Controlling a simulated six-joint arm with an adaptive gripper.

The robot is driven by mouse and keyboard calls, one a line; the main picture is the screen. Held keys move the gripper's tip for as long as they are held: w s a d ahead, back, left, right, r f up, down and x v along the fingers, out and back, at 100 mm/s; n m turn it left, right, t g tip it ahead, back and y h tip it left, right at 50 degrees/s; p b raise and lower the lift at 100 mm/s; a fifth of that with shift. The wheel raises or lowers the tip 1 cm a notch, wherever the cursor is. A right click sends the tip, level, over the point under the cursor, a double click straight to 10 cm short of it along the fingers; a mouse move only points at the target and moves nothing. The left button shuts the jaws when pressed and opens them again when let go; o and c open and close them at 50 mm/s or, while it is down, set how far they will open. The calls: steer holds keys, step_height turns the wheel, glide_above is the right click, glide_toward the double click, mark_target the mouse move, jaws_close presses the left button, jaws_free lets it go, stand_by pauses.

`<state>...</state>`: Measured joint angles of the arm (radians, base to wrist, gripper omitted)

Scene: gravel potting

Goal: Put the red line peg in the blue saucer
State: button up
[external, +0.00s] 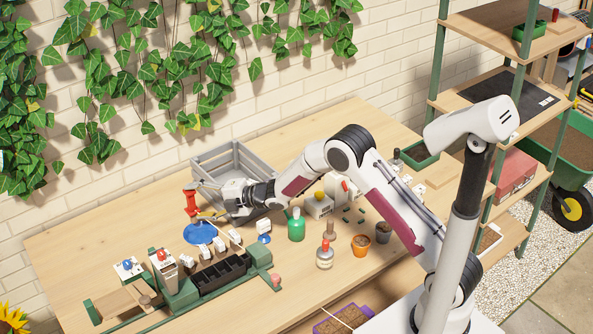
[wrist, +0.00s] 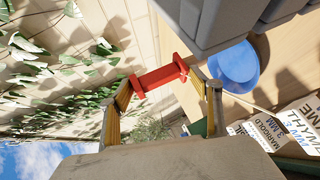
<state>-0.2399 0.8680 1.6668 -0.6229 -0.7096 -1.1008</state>
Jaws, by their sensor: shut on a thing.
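The red line peg (external: 191,203) is upright above the blue saucer (external: 198,234) at the left of the bench. My gripper (external: 203,212) is shut on the peg. In the wrist view, the red peg (wrist: 158,77) spans between the two yellow fingers of my gripper (wrist: 160,80). The blue saucer (wrist: 235,67) shows to the right of the peg there, partly cut off by a grey part. I cannot tell whether the peg's lower end touches the saucer.
A grey crate (external: 234,160) stands behind my gripper. White labelled blocks and a black tray (external: 221,274) sit in front of the saucer. A green bottle (external: 296,226), a red-topped bottle (external: 325,257) and small pots stand to the right. The bench left of the saucer is clear.

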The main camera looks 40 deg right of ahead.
mark_target(199, 211)
steer(key=shift+f, duration=1.85)
steer(key=shift+f, duration=0.1)
steer(key=o, duration=1.1)
steer(key=shift+v, duration=1.25)
steer(key=shift+s+d+r, duration=0.1)
steer(key=shift+r, duration=1.75)
steer(key=shift+s+d+r, duration=0.1)
steer(key=shift+r, duration=1.75)
